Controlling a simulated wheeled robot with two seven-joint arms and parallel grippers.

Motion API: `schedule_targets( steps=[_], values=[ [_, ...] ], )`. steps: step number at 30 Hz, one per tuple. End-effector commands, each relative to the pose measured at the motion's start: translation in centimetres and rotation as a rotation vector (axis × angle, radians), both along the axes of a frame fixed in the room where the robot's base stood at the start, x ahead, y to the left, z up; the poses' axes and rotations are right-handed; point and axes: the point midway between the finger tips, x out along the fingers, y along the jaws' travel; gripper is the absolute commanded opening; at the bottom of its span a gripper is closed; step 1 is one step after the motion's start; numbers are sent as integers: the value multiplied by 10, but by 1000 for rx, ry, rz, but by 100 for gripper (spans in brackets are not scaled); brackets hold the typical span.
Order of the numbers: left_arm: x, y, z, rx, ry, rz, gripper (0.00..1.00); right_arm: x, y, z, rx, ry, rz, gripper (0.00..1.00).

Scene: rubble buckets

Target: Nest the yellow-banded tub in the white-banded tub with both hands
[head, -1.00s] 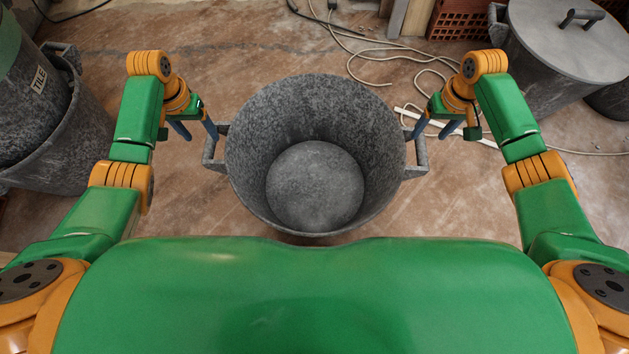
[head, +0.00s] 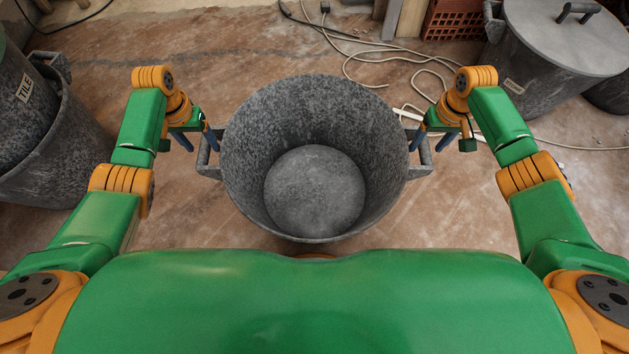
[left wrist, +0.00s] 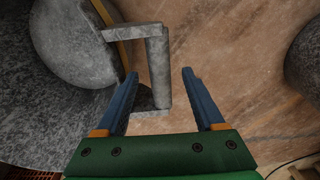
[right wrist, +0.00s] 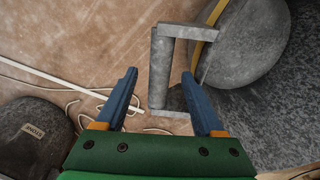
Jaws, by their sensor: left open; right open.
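The large dark grey tub (head: 314,190) stands upright and empty in the middle of the head view, its mouth facing me. A thin yellow band shows on it in the left wrist view (left wrist: 124,50) and the right wrist view (right wrist: 216,12). My left gripper (head: 198,140) is open around the tub's left handle (left wrist: 158,65), with the bar between its fingers. My right gripper (head: 431,141) is open around the right handle (right wrist: 160,65), with that bar between its fingers. I cannot make out a white band on any tub.
Grey tubs, one labelled TILE (head: 25,90), stand at the left. A lidded grey bin (head: 535,75) stands at the back right near red bricks (head: 455,18). A pale cable (head: 385,58) lies on the floor behind the tub.

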Motion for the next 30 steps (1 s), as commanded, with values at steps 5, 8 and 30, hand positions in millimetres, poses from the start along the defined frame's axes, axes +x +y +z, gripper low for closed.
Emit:
schedule_targets(
  steps=[5, 8, 30],
  values=[
    [0, 0, -15, 0, 0, -1, 70, 0, 0, -15, -1, 0, 0, 70],
    [0, 0, -17, 1, 0, -1, 70, 0, 0, -17, -1, 0, 0, 70],
    [0, 0, -17, 1, -1, -1, 0, 0, 0, -17, -1, -1, 0, 0]
  ],
)
